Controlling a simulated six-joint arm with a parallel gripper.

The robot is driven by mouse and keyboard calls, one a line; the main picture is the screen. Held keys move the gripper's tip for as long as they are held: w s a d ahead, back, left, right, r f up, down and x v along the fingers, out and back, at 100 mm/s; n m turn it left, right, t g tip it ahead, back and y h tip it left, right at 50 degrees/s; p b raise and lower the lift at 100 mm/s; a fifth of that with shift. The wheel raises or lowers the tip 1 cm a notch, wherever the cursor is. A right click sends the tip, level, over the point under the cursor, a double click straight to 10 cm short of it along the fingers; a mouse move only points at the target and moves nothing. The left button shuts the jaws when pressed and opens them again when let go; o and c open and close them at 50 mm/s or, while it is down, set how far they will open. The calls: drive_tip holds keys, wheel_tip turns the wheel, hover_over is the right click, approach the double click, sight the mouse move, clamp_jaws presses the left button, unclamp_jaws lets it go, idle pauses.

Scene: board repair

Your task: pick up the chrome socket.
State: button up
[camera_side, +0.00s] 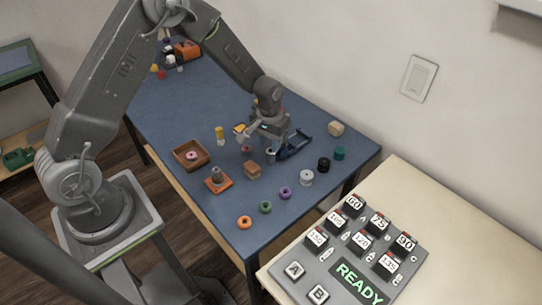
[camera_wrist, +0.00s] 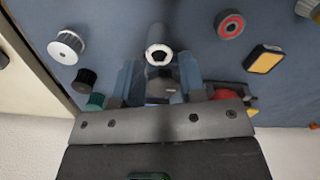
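The chrome socket (camera_wrist: 158,54) stands with its dark hollow end toward the wrist camera, ahead of my gripper (camera_wrist: 157,98) and roughly centred. In the side view it is a small grey cylinder (camera_side: 270,155) on the blue table, just below my gripper (camera_side: 268,140). My gripper appears open, its sides apart, with nothing seen held. Blue shapes flank the socket in the wrist view; I cannot tell how far they are from it. No contact with the socket is visible.
A dark blue bracket (camera_side: 296,147) lies right of the socket. White (camera_side: 306,178), black (camera_side: 324,164) and green (camera_side: 339,153) round pieces stand farther right. A wooden tray (camera_side: 178,158) stands left.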

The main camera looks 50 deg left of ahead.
sight(271, 156)
drive_tip(key=f, duration=0.6)
drive_tip(key=shift+w+f, duration=0.2)
drive_tip(key=shift+w, duration=0.1)
drive_tip(key=c, duration=0.6)
